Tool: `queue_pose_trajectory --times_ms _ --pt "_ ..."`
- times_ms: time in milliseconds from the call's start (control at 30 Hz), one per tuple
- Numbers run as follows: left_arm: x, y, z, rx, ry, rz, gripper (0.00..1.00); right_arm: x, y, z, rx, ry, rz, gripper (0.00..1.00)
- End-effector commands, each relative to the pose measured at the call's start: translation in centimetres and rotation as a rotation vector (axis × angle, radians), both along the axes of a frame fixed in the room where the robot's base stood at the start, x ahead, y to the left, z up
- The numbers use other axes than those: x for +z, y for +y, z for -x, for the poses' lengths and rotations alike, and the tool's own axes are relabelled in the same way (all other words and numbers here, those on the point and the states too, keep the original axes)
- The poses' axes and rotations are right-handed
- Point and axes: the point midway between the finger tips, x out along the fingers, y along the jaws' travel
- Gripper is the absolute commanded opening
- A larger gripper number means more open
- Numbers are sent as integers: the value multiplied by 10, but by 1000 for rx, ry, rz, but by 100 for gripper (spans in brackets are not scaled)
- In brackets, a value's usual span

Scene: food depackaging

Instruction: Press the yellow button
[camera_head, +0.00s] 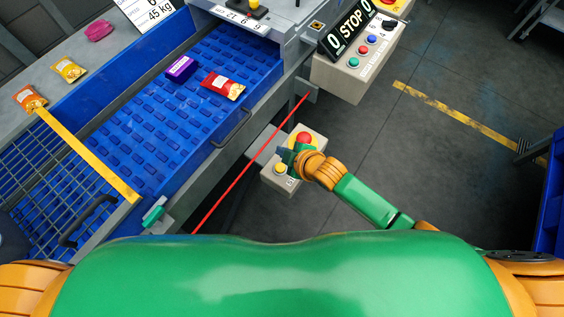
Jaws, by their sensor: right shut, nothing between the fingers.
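A small grey control box (291,183) below the conveyor's side carries a round yellow button (280,168) and a larger red button (304,138). My right gripper (282,154) is shut and empty. It is over the box, just above the yellow button in the picture, and partly covers the box between the two buttons. I cannot tell whether its tips touch the yellow button; a gap seems to show. My left gripper is not in view.
A red cord (250,165) runs along the blue conveyor (150,180), close to the control box. Snack packets, one red (223,86) and one purple (181,69), lie on the conveyor. A larger button panel (352,65) stands at the top. Open floor (450,150) lies to the right.

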Motion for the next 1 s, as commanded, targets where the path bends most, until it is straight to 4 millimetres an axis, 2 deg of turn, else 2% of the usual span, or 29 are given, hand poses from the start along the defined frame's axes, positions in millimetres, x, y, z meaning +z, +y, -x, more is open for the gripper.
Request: queue_pose_trajectory --times_ms 267,667,833,1000 --pt "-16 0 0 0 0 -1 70 -15 0 0 -1 0 -1 0" --pt "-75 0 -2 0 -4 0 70 -72 0 0 -1 0 -1 0" --pt "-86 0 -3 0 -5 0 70 -88 0 -1 -1 1 0 0" --pt "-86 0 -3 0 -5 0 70 -89 0 -1 -1 0 -1 0"
